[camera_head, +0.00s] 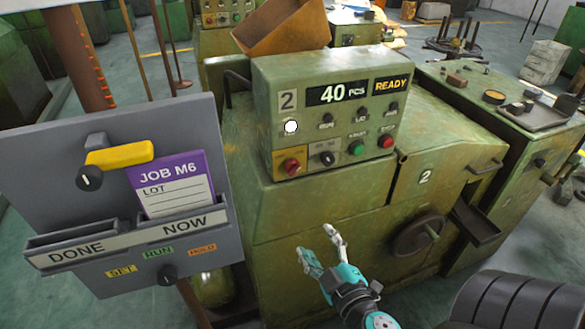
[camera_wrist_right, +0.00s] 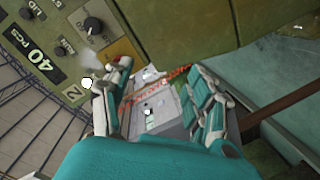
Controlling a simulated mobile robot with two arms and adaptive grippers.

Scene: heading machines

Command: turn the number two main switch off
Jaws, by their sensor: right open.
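The green number two machine carries a control box (camera_head: 330,110) with a "2" plate and a display reading 40 PCS and READY. A red knob (camera_head: 291,165) sits on a yellow plate at the box's lower left; I cannot read its label. A black selector knob (camera_head: 326,158) is right of it and also shows in the right wrist view (camera_wrist_right: 93,25). My right gripper (camera_head: 317,242) is open and empty, below the control box and apart from it. In the right wrist view its fingers (camera_wrist_right: 162,78) are spread; one partly covers the yellow plate. My left gripper is out of view.
A grey job board (camera_head: 190,262) with a JOB M6 card (camera_head: 172,184) stands at the left. A handwheel (camera_head: 418,235) and a small chute (camera_head: 474,222) project from the machine at right. A brown bin (camera_head: 283,25) sits behind the control box.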

